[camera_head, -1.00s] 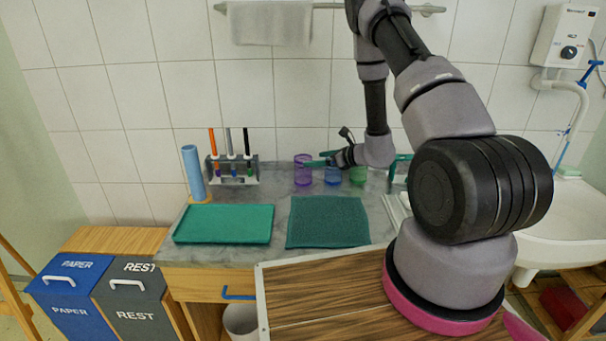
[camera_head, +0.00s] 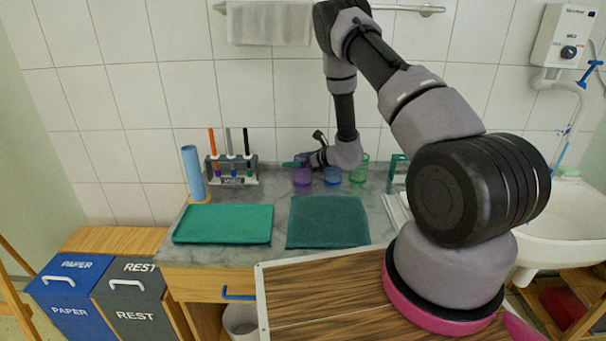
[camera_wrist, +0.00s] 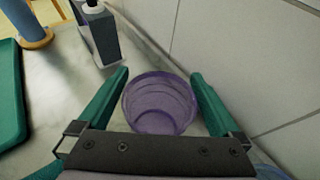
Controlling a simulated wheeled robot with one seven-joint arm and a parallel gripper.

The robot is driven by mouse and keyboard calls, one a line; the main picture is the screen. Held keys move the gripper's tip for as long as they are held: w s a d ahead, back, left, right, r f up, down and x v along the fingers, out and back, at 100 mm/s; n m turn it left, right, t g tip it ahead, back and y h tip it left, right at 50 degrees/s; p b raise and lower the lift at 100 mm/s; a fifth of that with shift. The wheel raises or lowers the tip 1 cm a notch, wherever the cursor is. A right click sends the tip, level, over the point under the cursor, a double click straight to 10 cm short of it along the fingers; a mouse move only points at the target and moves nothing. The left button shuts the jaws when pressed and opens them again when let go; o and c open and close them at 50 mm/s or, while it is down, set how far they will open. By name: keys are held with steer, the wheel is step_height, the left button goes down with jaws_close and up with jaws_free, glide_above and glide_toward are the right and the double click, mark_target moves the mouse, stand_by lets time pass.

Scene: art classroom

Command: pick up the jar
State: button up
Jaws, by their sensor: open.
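A purple see-through jar (camera_wrist: 158,104) stands upright on the grey counter in the wrist view. My gripper (camera_wrist: 160,85) is open, with one green finger on each side of the jar. I cannot tell whether either finger touches it. In the head view the purple jar (camera_head: 302,177) is at the back of the counter, partly hidden by my gripper (camera_head: 297,163). A blue jar (camera_head: 332,176) and a green jar (camera_head: 359,171) stand to its right.
A rack with brushes (camera_head: 232,171) and a blue roll (camera_head: 194,172) stand to the left. A green tray (camera_head: 223,224) and a dark green mat (camera_head: 327,222) lie in front. The tiled wall (camera_wrist: 240,60) is close on the right in the wrist view.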

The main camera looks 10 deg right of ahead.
steer(key=c, duration=1.2)
steer(key=shift+c, duration=0.2)
